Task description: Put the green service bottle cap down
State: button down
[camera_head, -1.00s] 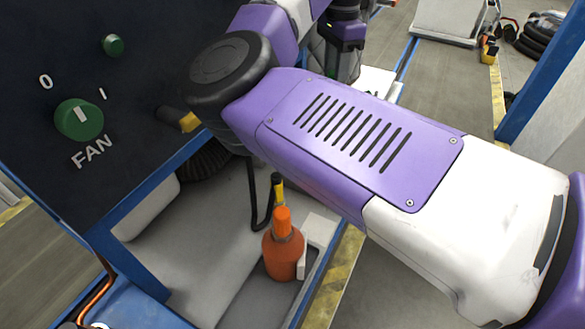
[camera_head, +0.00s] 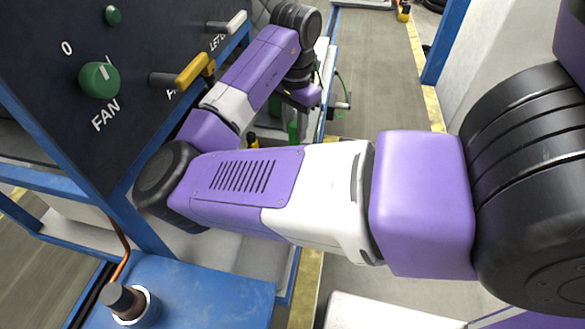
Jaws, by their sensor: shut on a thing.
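My gripper (camera_head: 302,97), at the far end of my arm, is small and partly hidden by its own purple and black wrist. It is above the bench beside the dark panel and is shut on the green service bottle cap. Its fingertips and the cap cannot be made out clearly. A slim green bottle-like thing (camera_head: 293,131) stands just below and left of the gripper. I cannot tell whether they touch.
The dark panel (camera_head: 55,135) on the left carries a green FAN knob (camera_head: 99,80), a yellow-handled lever (camera_head: 192,71) and a grey lever (camera_head: 232,22). A black-capped fitting (camera_head: 124,300) stands on the blue surface (camera_head: 215,290). Floor at right is open.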

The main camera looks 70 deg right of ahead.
notch_tip(320, 180, down, 14)
jog(key=shift+f, duration=0.15)
dwell(0.4)
jog(key=shift+f, duration=0.1)
jog(key=c, duration=1.1)
grip_release()
jog(key=shift+o, duration=0.2)
notch_tip(320, 180, up, 12)
jog(key=shift+r, duration=0.15)
